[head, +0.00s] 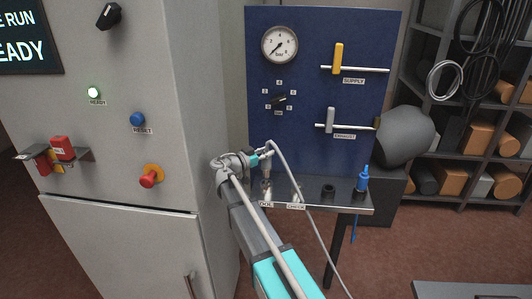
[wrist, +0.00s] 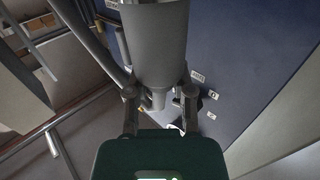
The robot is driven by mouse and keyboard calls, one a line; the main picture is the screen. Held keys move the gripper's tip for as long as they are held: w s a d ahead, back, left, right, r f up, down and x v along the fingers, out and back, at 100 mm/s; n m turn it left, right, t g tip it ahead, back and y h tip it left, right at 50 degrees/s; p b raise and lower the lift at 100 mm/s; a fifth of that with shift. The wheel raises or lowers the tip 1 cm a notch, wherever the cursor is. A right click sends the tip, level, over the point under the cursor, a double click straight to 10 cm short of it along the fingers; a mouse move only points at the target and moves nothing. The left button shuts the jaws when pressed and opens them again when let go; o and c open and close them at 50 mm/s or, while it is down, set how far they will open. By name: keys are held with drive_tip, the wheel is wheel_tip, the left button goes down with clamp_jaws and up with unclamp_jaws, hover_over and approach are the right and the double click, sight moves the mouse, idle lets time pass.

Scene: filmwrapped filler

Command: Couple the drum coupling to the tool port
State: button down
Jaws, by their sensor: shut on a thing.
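My gripper (head: 261,159) is shut on a grey coupling (head: 266,168) above the left part of the steel shelf (head: 347,205). A grey hose (head: 292,183) rises beside the gripper and bends down to the right. In the wrist view the coupling (wrist: 155,45) is a wide grey cylinder with a narrower end, between the two fingers (wrist: 158,100). Below it in the head view is the tool port (head: 267,192), behind a small label; it is partly hidden by my arm. I cannot tell whether coupling and port touch. A second metal port (head: 298,191) stands to the right.
The blue panel (head: 320,110) rises behind, with a gauge (head: 279,44) and two levers. A grey cabinet (head: 125,140) stands close at left.

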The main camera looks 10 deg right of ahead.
sight(262, 169)
drive_tip(key=shift+f+b, duration=2.75)
drive_tip(key=shift+f, duration=0.15)
drive_tip(key=shift+f+b, duration=0.35)
drive_tip(key=shift+b, duration=0.05)
drive_tip(key=shift+c, duration=2)
unclamp_jaws()
wheel_tip(262, 169, up, 10)
drive_tip(key=p, duration=1)
drive_tip(key=shift+r, duration=0.1)
